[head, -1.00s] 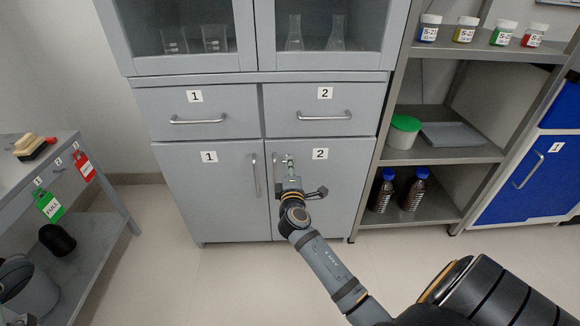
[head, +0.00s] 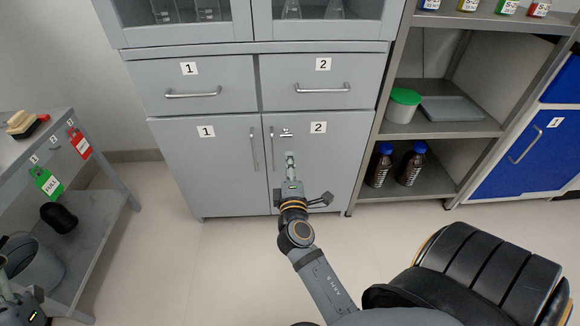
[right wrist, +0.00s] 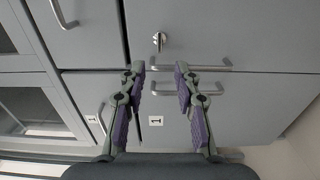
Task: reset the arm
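My right gripper (head: 290,155) is in front of the grey cabinet's lower doors, just below the small key lock (head: 286,132) on the right door in the picture. In the right wrist view its two fingers (right wrist: 160,68) are apart with nothing between them. The lock (right wrist: 159,40) shows beyond the fingertips, clear of them. Part of my left gripper (head: 18,302) shows at the lower left edge, cut off by the frame; its fingers cannot be made out clearly.
The grey cabinet (head: 225,175) has handles on its doors and drawers. An open shelf (head: 460,130) with bottles stands at its right, then a blue cabinet (head: 525,150). A grey side table (head: 85,160) is at left. The floor (head: 225,270) in front is clear.

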